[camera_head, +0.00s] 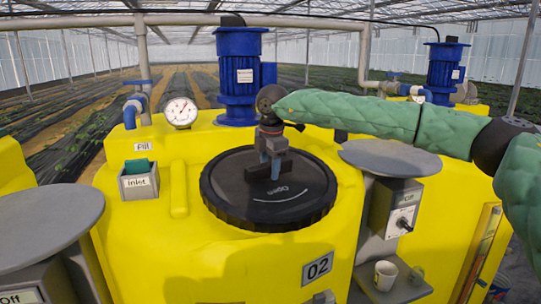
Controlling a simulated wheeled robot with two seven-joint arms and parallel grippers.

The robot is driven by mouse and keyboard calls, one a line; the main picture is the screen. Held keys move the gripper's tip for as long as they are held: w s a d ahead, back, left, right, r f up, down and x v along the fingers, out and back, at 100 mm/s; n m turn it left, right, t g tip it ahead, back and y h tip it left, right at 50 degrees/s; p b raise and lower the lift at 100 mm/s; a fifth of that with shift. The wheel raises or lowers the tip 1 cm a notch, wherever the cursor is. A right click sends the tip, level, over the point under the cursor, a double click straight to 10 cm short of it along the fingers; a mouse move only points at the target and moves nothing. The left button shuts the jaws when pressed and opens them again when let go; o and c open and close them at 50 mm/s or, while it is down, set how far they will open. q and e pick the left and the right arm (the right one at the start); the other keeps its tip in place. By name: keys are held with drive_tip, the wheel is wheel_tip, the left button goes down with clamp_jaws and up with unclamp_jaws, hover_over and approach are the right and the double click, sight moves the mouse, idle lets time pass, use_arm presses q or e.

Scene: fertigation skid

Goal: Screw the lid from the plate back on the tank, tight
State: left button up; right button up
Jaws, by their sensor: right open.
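The black ribbed lid (239,202) lies over the top opening of the yellow tank (180,235) marked 02. It looks level, and a curved arrow with the word "Open" shows on its front part. My right gripper (272,170) points down at the middle of the lid, with its open fingers at the dark raised grip there. I cannot tell whether the fingers touch the grip. The thread under the lid is hidden. The round grey plate on the right (390,158) and the one on the left (45,225) are both bare. My left gripper is not in view.
Behind the lid stand a blue motor (238,85) and a pressure gauge (180,112). A grey "Inlet" box (139,184) is on the left.

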drive_tip(key=c, duration=1)
drive_tip(key=shift+r, duration=0.1)
drive_tip(key=shift+r, duration=0.1)
drive_tip(key=shift+w+r, duration=0.1)
drive_tip(key=shift+r, duration=2.25)
